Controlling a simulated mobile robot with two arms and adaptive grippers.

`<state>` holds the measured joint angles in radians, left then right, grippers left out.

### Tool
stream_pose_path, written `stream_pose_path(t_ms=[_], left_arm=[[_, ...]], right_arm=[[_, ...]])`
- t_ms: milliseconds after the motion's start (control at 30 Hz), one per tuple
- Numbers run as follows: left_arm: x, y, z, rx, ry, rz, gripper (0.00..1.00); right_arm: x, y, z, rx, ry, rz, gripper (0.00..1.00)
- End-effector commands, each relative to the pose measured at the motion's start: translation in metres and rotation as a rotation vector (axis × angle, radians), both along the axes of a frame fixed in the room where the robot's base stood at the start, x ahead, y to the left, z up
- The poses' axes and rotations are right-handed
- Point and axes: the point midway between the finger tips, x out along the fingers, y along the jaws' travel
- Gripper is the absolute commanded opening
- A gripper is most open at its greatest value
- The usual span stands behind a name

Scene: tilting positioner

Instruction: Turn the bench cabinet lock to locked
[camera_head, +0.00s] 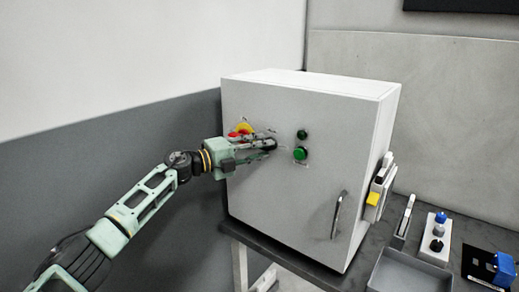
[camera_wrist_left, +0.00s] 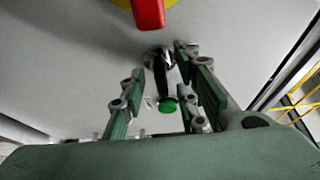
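The white bench cabinet (camera_head: 290,190) stands on the dark bench, its front facing me. My left gripper (camera_head: 268,144) is at the upper part of that front. In the left wrist view the gripper (camera_wrist_left: 160,68) has its fingers apart, with a small black and silver knob (camera_wrist_left: 162,62) between them. This knob may be the lock; its marking cannot be read. I cannot tell whether a finger touches it. In the head view the fingers largely hide it. My right gripper is not in view.
A red handle on a yellow plate (camera_head: 242,129) is just left of my fingers. Green buttons (camera_head: 300,153) are to their right. A vertical door handle (camera_head: 337,214) is lower right. A grey tray (camera_head: 405,272) and a button box (camera_head: 436,236) stand on the bench at right.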

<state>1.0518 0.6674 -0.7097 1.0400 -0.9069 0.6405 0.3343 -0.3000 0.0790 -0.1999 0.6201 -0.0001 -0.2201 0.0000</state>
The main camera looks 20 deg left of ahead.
Motion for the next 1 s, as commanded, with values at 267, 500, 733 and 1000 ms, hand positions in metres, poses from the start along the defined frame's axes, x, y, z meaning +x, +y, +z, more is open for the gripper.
stream_pose_path(t_ms=[267,500,733,1000], left_arm=[[-0.006,0.007,0.000,-0.001,-0.001,0.001,0.29],[-0.041,0.039,-0.001,0.001,0.002,0.002,0.29],[-0.074,0.069,-0.001,0.001,0.002,0.002,0.29],[-0.088,0.081,0.001,0.000,0.000,0.000,0.29]], right_arm=[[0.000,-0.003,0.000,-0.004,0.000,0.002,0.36],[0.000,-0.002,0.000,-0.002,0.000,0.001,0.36],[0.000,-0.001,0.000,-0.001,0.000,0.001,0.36],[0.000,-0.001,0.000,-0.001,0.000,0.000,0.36]])
